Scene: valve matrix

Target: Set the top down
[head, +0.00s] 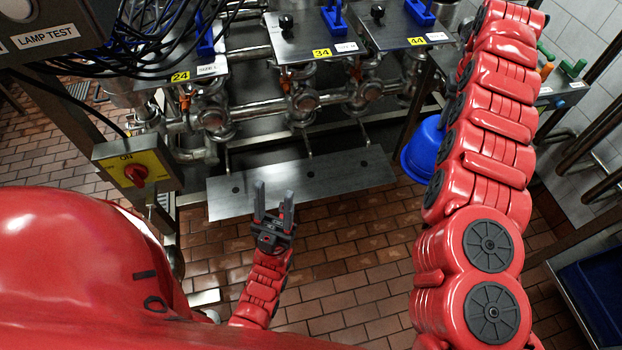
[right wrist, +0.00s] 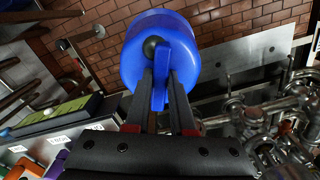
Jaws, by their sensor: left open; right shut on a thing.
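My right gripper (right wrist: 162,82) is shut on the handle of a blue round top (right wrist: 137,62) in the right wrist view. The top has a dark ball-shaped knob beside its handle.
Steel valve pipework (head: 300,100) with panels tagged 24, 34 and 44 and blue handles fills the back. A yellow switch box (head: 135,170) with a red knob stands at left. A side bench (head: 555,95) with coloured items stands at right. The brick floor in front is clear.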

